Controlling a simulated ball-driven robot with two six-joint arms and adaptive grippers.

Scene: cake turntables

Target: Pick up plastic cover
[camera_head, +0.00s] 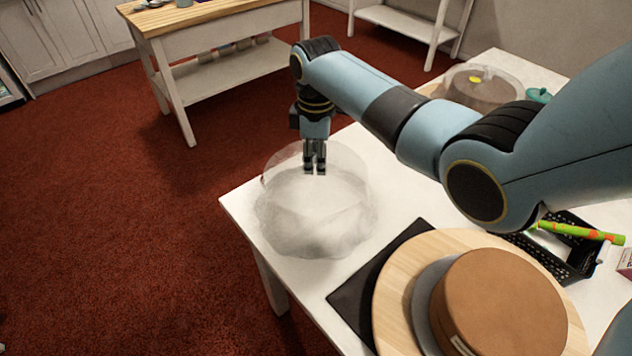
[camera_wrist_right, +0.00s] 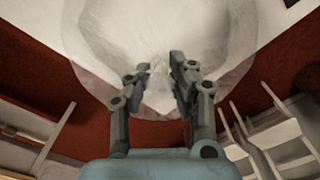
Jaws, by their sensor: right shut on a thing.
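The plastic cover (camera_head: 318,225) is a clear, whitish, hazy round shell at the left corner of the white table. My right gripper (camera_head: 314,170) points down at its upper rear part, with its fingertips close together. In the right wrist view the cover (camera_wrist_right: 105,40) spreads ahead of the fingers, and my right gripper (camera_wrist_right: 161,72) is shut on a thin part of it. The small gap makes the fingers look nearly parted. I cannot tell whether the cover still touches the table. My left gripper is not in view.
A brown cake (camera_head: 500,300) stands on a round wooden board (camera_head: 398,275) over a black mat (camera_head: 350,300). A second cake under a clear cover (camera_head: 482,85) stands at the back. A black basket (camera_head: 545,262) with a green-orange tube (camera_head: 582,232) lies at right. A wooden-topped side table (camera_head: 200,12) stands behind.

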